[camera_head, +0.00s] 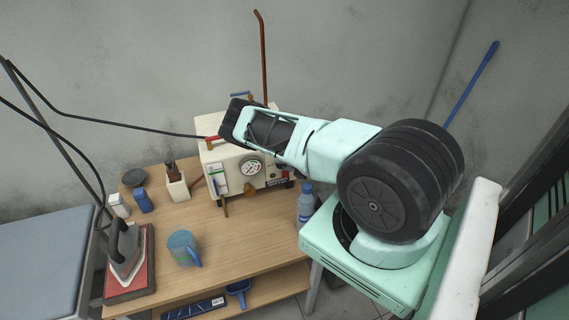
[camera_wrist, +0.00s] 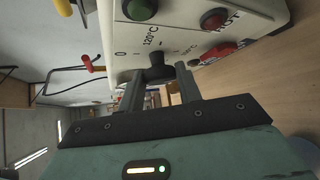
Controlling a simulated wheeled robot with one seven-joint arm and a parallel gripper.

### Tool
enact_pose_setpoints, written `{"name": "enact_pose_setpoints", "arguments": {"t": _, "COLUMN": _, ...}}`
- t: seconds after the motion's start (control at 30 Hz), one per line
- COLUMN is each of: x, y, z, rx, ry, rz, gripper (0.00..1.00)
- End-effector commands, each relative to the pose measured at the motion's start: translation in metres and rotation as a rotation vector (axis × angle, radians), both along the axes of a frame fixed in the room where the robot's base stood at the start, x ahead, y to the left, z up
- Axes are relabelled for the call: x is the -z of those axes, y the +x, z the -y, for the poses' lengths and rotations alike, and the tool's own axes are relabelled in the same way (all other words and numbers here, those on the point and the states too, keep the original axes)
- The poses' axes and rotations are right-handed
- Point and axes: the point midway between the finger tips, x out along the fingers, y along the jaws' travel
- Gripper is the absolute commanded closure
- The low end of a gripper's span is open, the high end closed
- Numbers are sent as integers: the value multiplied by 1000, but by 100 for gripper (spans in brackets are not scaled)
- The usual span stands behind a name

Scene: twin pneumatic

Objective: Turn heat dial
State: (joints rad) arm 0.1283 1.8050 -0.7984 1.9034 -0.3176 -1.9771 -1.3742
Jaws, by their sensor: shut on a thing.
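The black heat dial (camera_wrist: 157,72) shows in the wrist view on a cream panel, with 0, 120°C and a further temperature mark printed around it. My gripper (camera_wrist: 160,84) has its two dark fingers on either side of the dial and is shut on it. In the head view the cream machine (camera_head: 211,157) stands at the back of the table, and my arm reaches over its top. The dial and my fingertips are hidden there.
A green button (camera_wrist: 140,9) and a red button (camera_wrist: 214,18) sit close to the dial, near HOT lettering. The table's front middle is clear.

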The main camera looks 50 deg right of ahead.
Motion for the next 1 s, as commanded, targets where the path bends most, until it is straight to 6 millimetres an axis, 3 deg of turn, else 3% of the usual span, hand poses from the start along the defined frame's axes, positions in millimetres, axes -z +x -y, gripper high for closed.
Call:
{"name": "enact_pose_setpoints", "arguments": {"t": 0.4, "x": 2, "y": 0, "z": 0, "rx": 0, "ry": 148, "rz": 90, "gripper": 88}}
{"name": "enact_pose_setpoints", "arguments": {"t": 0.93, "x": 3, "y": 0, "z": -1, "rx": -3, "ry": 165, "rz": 98, "gripper": 88}}
{"name": "enact_pose_setpoints", "arguments": {"t": 0.97, "x": 3, "y": 0, "z": -1, "rx": -3, "ry": 165, "rz": 98, "gripper": 57}}
{"name": "enact_pose_setpoints", "arguments": {"t": 1.0, "x": 3, "y": 0, "z": -1, "rx": -3, "ry": 164, "rz": 98, "gripper": 46}}
